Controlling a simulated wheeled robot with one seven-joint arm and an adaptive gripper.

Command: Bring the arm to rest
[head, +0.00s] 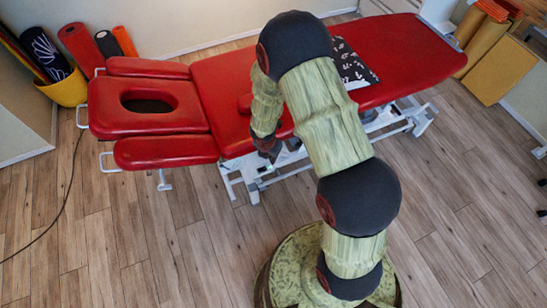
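My arm rises from my round green base, arches over the red treatment table (410,50) and bends back down at its far end. My gripper (268,153) is the small dark end, pointing down at the near edge of the table. It is seen from above and behind, so its fingers are mostly hidden. I cannot tell whether it is open or shut, or whether it touches the table. No held object is visible.
The table has a face hole (148,103) at its left and a white frame (255,180). A black patterned cushion (352,66) lies on it. A yellow bin (66,90) with rolls stands back left, yellow panels (500,70) back right. A cable (62,205) crosses the left floor.

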